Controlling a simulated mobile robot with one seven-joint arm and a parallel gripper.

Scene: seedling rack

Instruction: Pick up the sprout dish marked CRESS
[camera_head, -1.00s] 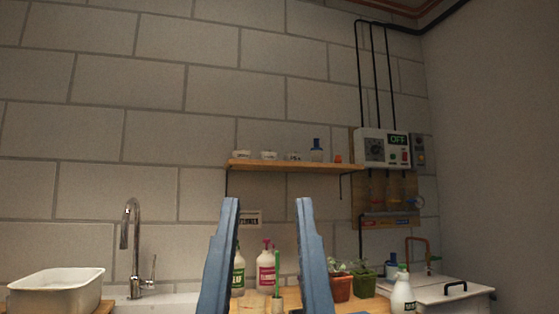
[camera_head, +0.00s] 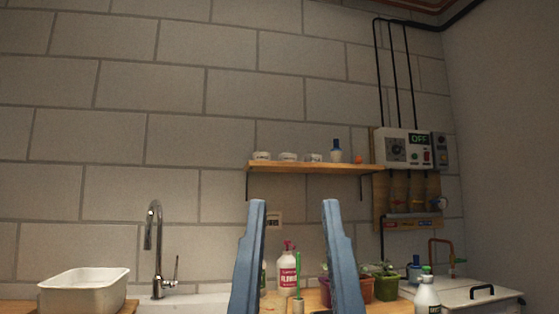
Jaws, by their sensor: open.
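Several small white dishes stand in a row on the wooden wall shelf (camera_head: 320,168): a left dish (camera_head: 262,156), a middle dish (camera_head: 288,157) and a right dish (camera_head: 314,158). Each seems to carry a dark label, but the lettering is too small to read, so I cannot tell which is marked CRESS. My gripper (camera_head: 293,205) is open and empty, its two blue fingers pointing up below the shelf, apart from the dishes.
A blue-capped bottle (camera_head: 336,151) and a small orange object (camera_head: 359,159) share the shelf's right end. A control box (camera_head: 408,148) hangs to the right. Below are a pink-topped bottle (camera_head: 287,270), potted plants (camera_head: 385,283), a faucet (camera_head: 156,245) and a white basin (camera_head: 84,288).

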